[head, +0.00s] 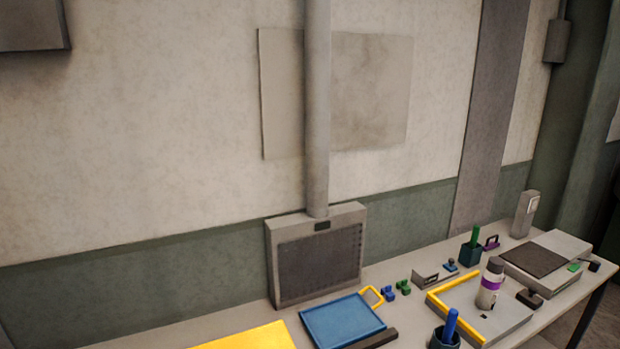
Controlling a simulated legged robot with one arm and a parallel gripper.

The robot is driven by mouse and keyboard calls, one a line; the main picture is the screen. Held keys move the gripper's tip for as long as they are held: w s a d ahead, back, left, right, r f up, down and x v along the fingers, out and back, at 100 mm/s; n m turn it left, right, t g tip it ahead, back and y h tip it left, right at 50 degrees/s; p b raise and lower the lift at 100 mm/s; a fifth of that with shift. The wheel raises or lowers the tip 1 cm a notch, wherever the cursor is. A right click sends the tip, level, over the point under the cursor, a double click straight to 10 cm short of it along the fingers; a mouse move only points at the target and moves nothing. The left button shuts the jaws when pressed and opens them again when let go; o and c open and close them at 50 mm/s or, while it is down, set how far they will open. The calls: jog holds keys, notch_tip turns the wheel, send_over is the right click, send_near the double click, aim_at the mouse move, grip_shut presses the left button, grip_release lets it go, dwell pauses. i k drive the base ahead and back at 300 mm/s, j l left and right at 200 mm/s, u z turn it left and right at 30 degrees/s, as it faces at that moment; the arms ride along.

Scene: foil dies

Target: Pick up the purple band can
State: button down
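The purple band can (489,283) stands upright on a grey plate (510,318) at the right of the table. It is a light grey cylinder with a dark top and a purple band round its middle. A yellow L-shaped edge (447,309) runs along the plate to the left of the can. A small dark block sits close to the can's right side. My gripper is not in view.
A blue tray (340,321) with a yellow handle lies left of the plate. A blue cup (445,337) stands in front, a dark green holder (470,255) behind. A grey machine (547,262) is at the right. A vented box (316,258) stands against the wall.

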aim_at(490, 285)
jog(key=i+l+u, duration=0.1)
jog(key=l, duration=0.4)
jog(key=i+l+u, duration=0.1)
jog(key=l, duration=0.4)
jog(key=i+l+u, duration=0.1)
jog(key=l, duration=0.4)
jog(key=i+l+u, duration=0.1)
jog(key=i+l, duration=0.15)
jog(key=l, duration=0.3)
jog(key=l+u, duration=0.1)
jog(key=l, duration=0.4)
jog(key=i, duration=0.05)
